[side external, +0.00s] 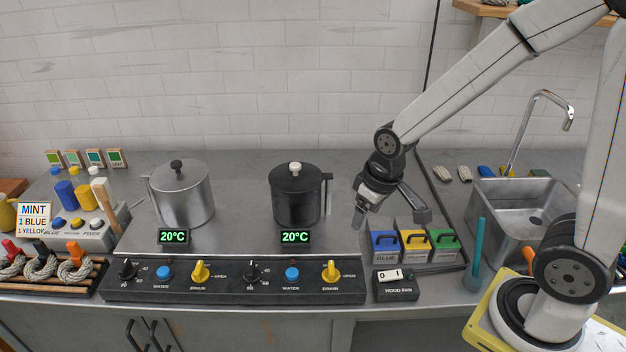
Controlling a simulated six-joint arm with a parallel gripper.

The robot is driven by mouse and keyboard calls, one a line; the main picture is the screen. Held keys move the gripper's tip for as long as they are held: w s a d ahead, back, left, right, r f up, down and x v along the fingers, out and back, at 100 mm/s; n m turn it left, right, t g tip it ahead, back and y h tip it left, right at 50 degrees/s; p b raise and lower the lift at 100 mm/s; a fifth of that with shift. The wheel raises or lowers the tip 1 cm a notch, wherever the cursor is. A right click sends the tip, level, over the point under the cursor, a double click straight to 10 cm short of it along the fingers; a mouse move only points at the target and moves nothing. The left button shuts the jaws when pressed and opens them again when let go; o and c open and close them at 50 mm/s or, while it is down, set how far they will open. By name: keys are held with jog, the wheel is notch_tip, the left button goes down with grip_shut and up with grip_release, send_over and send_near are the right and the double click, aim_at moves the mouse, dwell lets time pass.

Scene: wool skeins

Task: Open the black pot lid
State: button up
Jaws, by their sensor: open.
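The black pot (296,204) stands upright on the steel counter, right of the silver pot. Its black lid (296,177) sits on top, closed, with a pale knob (295,168) at the centre. A dark side handle is on the pot's right. My gripper (386,218) is to the right of the black pot, pointing down, open and apart from the lid. It is lower than the lid knob in the picture and above the counter near the coloured boxes.
A silver pot (181,196) stands on the left. Blue, yellow and green handled boxes (414,246) lie just below my gripper. A control panel (235,280) with knobs runs along the front. A sink (522,215) with a tap is at the right.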

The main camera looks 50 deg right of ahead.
aim_at(295, 164)
jog(key=w+d+r+n, duration=0.1)
jog(key=w, duration=0.7)
jog(key=w+d+r+n+g, duration=0.1)
jog(key=w+r, duration=0.1)
jog(key=w, duration=0.6)
jog(key=w+d+r+n+g, duration=0.1)
jog(key=w+d+r, duration=0.1)
jog(key=w, duration=0.6)
jog(key=shift+d+r+n, duration=0.1)
jog(key=shift+r+n, duration=0.15)
jog(key=shift+n, duration=0.15)
jog(key=shift+w+d+r, duration=0.2)
jog(key=shift+w, duration=0.45)
jog(key=shift+f, duration=3.95)
grip_shut()
jog(key=shift+r, duration=0.1)
